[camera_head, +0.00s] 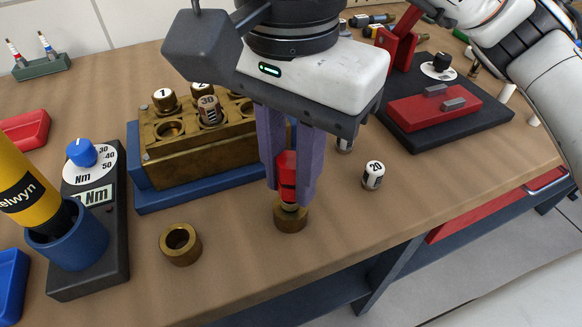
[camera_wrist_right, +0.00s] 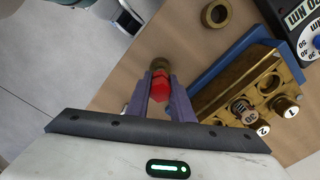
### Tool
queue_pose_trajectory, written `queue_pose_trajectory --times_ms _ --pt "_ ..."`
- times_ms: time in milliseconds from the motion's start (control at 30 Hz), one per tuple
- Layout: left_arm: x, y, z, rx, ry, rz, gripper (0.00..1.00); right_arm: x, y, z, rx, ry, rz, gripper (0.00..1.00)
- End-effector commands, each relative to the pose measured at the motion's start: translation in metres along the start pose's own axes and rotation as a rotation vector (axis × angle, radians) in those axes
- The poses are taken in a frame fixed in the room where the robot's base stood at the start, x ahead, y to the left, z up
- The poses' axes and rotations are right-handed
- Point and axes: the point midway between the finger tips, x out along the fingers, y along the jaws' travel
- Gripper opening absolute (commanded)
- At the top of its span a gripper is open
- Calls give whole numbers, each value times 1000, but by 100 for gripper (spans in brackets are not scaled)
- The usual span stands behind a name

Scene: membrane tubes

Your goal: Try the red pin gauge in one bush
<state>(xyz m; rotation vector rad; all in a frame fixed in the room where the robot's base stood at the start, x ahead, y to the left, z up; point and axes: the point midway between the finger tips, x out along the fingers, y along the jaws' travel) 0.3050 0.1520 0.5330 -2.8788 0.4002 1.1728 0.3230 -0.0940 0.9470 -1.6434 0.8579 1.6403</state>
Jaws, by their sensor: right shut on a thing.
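My right gripper (camera_head: 290,178) has purple fingers shut on the red pin gauge (camera_head: 287,180), which it holds upright. The gauge's lower end meets the top of one brass bush (camera_head: 291,219) on the table; I cannot tell how deep it sits. In the right wrist view the red gauge (camera_wrist_right: 160,87) shows between the fingertips (camera_wrist_right: 160,95), with the bush (camera_wrist_right: 158,64) just beyond it. A second brass bush (camera_head: 180,244) stands empty on the table to the left, also seen in the wrist view (camera_wrist_right: 216,14). My left gripper is not in view.
A brass block (camera_head: 188,155) with numbered plugs on a blue base (camera_head: 180,196) stands close left of the gripper. A torque tester (camera_head: 95,245) is further left. A white plug marked 20 (camera_head: 373,176) stands to the right. The table's front edge is near.

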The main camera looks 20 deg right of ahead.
Motion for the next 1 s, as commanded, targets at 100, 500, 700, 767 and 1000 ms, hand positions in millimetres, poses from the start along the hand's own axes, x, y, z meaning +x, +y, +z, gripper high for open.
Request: queue_pose_trajectory --times_ms 100,500,700,767,1000 --pt "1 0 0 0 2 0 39 0 0 0 0 0 -1 3" --pt "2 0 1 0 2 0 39 0 0 0 0 -1 0 3" --pt "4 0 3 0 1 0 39 0 0 0 0 -1 -1 3" --pt "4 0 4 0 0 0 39 0 0 0 0 -1 -1 3" --pt "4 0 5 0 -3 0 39 0 0 0 0 -1 0 3"
